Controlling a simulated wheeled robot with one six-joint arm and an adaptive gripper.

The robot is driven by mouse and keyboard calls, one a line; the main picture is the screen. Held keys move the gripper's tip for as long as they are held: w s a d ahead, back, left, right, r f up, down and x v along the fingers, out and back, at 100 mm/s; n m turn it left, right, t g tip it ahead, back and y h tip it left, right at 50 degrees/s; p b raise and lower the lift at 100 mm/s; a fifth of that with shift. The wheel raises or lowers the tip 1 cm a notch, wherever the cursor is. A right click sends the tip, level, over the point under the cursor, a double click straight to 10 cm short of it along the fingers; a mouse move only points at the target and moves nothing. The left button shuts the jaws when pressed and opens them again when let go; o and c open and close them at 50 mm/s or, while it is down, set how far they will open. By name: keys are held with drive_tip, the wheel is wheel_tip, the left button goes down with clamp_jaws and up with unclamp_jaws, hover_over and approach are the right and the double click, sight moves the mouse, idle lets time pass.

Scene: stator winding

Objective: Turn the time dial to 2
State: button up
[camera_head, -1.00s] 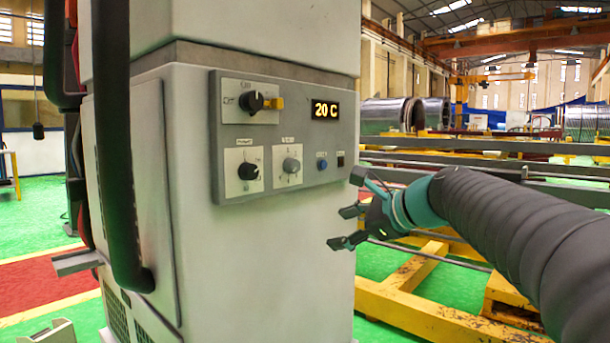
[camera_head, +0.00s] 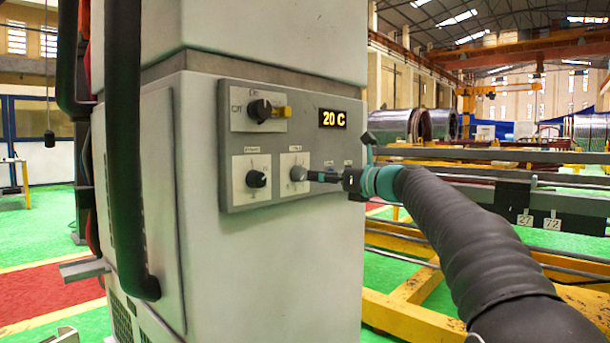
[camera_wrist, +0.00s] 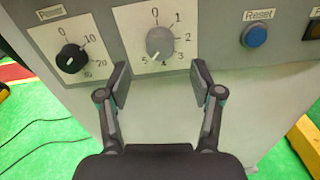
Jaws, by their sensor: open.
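The time dial is a round grey knob (camera_wrist: 160,42) on a white plate marked 0 to 5. It also shows in the head view (camera_head: 298,173), right of a black-knobbed dial. I cannot clearly tell which number its pointer faces. My gripper (camera_wrist: 161,80) is open and empty. In the wrist view its two fingers stand apart, left and right of the dial and a little below it, not closed on it. In the head view my gripper (camera_head: 325,177) reaches in from the right, its tips close to the dial; contact cannot be told.
A black power dial (camera_wrist: 73,58) sits close on the left. A blue reset button (camera_wrist: 254,36) is on the right. Above are a black rotary switch (camera_head: 261,110) and a display (camera_head: 332,119) reading 20 C. Yellow frames (camera_head: 395,316) stand to the right.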

sight(304, 174)
drive_tip(key=x, duration=0.6)
drive_tip(key=shift+w+a+p, duration=0.25)
drive_tip(key=shift+a+p, duration=0.05)
drive_tip(key=shift+p, duration=0.1)
drive_tip(key=c, duration=1.1)
